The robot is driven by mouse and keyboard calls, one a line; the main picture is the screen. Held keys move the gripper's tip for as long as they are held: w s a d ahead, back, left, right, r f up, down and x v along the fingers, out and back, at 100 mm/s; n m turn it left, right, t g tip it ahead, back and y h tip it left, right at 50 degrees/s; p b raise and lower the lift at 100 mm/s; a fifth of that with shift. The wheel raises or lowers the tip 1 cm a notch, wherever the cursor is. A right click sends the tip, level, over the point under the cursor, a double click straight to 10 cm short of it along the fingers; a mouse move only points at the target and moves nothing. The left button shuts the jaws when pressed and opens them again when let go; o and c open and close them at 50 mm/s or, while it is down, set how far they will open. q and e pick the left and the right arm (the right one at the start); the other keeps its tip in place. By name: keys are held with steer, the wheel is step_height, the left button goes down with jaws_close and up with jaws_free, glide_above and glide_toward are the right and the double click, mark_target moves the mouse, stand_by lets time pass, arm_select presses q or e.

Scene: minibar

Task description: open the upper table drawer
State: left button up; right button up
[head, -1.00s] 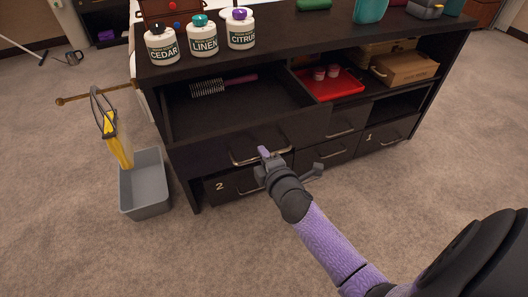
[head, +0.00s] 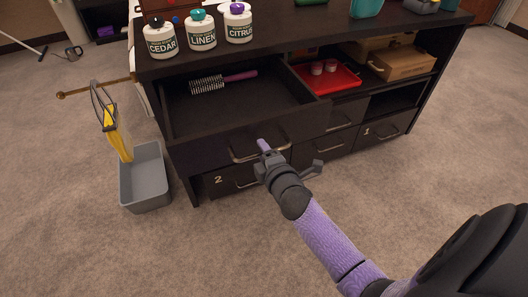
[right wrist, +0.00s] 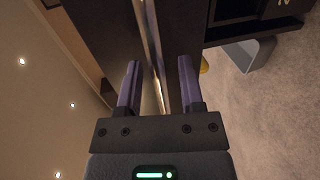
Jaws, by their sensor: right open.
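The upper table drawer (head: 205,150) is the dark drawer at the left of the black cabinet. It stands pulled out, and its inside shows from above with a hairbrush (head: 223,82) lying in it. Its metal bar handle (head: 240,158) is on the front. My right gripper (head: 289,158) is open at this handle, one purple finger showing just before the drawer front. In the right wrist view, a bright bar (right wrist: 148,42) runs between the two spread fingers; I cannot tell whether they touch it. My left gripper is out of view.
Bottles marked CEDAR (head: 160,42), LINEN (head: 202,34) and CITRUS (head: 238,26) stand on the cabinet top. A lower drawer marked 2 (head: 218,181) is beneath. A grey bin (head: 146,182) stands left of the cabinet. A red tray (head: 326,78) is on the right shelf. The carpet in front is clear.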

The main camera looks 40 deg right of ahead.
steer(key=shift+s+a+r, duration=0.1)
steer(key=shift+s+r, duration=0.05)
steer(key=shift+s, duration=0.1)
arm_select(q)
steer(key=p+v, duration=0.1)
steer(key=p, duration=0.1)
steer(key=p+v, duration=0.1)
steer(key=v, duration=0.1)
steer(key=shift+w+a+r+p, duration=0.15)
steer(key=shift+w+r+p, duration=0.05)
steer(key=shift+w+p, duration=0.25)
arm_select(e)
steer(key=v, duration=0.9)
steer(key=shift+s, duration=0.2)
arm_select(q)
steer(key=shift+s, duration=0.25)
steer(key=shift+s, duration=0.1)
